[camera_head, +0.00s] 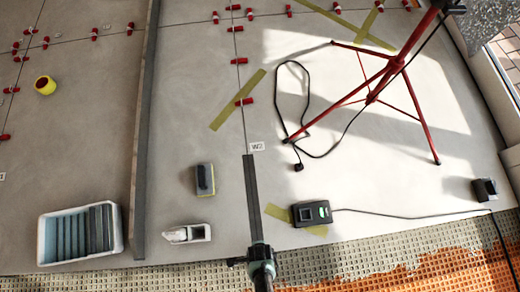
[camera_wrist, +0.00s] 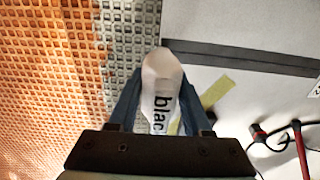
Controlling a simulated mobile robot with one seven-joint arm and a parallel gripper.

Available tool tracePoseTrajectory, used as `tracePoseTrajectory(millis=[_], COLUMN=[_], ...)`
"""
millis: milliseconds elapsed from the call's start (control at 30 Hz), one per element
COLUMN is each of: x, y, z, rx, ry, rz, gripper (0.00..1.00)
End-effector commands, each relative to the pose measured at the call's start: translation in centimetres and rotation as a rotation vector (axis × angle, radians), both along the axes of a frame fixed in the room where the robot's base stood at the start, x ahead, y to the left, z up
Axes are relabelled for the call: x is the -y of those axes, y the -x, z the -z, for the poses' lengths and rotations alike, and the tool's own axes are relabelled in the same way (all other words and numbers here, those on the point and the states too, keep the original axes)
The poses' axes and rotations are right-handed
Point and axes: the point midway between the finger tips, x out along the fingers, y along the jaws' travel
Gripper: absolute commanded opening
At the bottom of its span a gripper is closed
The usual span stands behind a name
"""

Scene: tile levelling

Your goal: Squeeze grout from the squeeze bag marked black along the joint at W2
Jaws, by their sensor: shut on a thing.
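My gripper (camera_wrist: 160,104) is shut on the squeeze bag (camera_wrist: 161,78), a pale bag with a rounded end and dark lettering, "blac" showing. The rest of the word is hidden by the gripper. In the head view my arm reaches in at the bottom middle; the bag cannot be made out there. The W2 label (camera_head: 257,146) lies on the floor beside a thin joint (camera_head: 242,118). A wide dark strip (camera_head: 251,190) runs in line with that joint, from below the label toward the floor's near edge. The strip also shows in the wrist view (camera_wrist: 245,58), ahead of the bag.
A white tub of grey strips (camera_head: 45,240), a float (camera_head: 205,180) and a white-and-grey item (camera_head: 187,234) lie left. A dark device (camera_head: 311,213) with a cable lies right. A red tripod (camera_head: 372,97) stands beyond. A long grey bar (camera_head: 146,120) crosses the floor.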

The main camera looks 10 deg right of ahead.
Motion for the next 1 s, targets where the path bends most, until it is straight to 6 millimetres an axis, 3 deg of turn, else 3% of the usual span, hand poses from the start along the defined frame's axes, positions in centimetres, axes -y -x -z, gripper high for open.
tracePoseTrajectory(millis=[100, 133, 400, 567, 1000], x=[0.0, 0.0, 0.0, 0.0, 0.0], y=[-0.1, -0.1, -0.1, -0.1, -0.1], z=[0.0, 0.0, 0.0, -0.7, -5.1], rx=[0.001, 0.001, 0.001, 0.001, 0.001], ry=[0.0, 0.0, 0.0, 0.0, 0.0], rz=[0.0, 0.0, 0.0, 0.001, 0.001], gripper=[0.0, 0.47, 0.0, 0.0, 0.0])
